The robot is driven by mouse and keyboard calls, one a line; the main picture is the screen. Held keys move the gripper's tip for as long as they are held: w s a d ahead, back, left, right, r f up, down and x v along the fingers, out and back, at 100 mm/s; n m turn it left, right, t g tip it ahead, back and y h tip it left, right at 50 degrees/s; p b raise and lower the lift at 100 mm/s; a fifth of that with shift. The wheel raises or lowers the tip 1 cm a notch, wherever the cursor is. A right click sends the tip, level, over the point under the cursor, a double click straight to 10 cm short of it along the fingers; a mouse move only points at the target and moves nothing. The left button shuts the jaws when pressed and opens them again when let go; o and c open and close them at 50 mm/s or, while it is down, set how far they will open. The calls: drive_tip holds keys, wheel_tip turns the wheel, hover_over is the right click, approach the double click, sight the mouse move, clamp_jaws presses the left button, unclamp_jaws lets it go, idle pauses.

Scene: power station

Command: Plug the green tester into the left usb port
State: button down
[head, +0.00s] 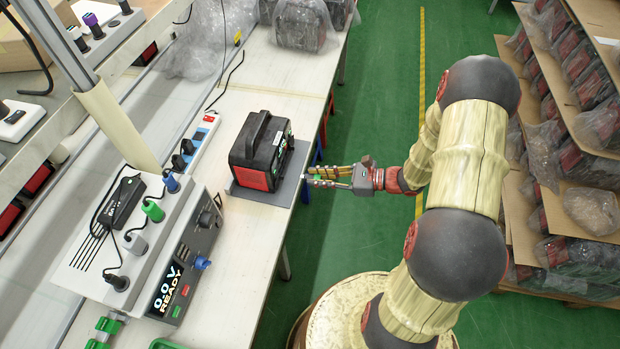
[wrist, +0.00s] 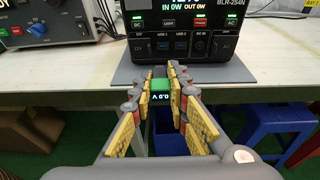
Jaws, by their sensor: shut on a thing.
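The black and red power station (head: 262,150) stands upright on a grey mat (head: 282,189) at the table edge. In the wrist view its front panel (wrist: 206,33) faces me, with two USB ports side by side in the middle; the left USB port (wrist: 163,46) is uncovered. My gripper (head: 314,177) is shut on the green tester (wrist: 161,87), with a fingertip on each side. The tester's small screen faces me and reads about 0.0 V. Its dark plug end points toward the station, below the ports in the picture and apart from the panel.
A grey bench tester (head: 176,262) with a READY display stands at the left, with coloured plugs on top. A power strip (head: 203,140) lies behind the station. Wrapped units fill shelves (head: 585,130) at the right. Blue and red stools (wrist: 250,127) stand below the table edge.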

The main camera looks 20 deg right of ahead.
drive_tip(key=shift+w, duration=0.3)
drive_tip(key=w+a, duration=0.1)
drive_tip(key=a, duration=0.1)
drive_tip(key=w+a+b, duration=0.1)
drive_tip(key=w+a, duration=0.1)
drive_tip(key=shift+a, duration=0.1)
drive_tip(key=shift+a+r+p, duration=0.1)
drive_tip(key=shift+r+p, duration=0.05)
drive_tip(key=shift+p, duration=0.2)
idle(0.9)
drive_tip(key=shift+w+a, duration=0.5)
drive_tip(key=shift+a, duration=0.15)
idle(1.3)
drive_tip(key=c, duration=1.6)
unclamp_jaws()
drive_tip(key=shift+c, duration=0.2)
drive_tip(key=v, duration=1.2)
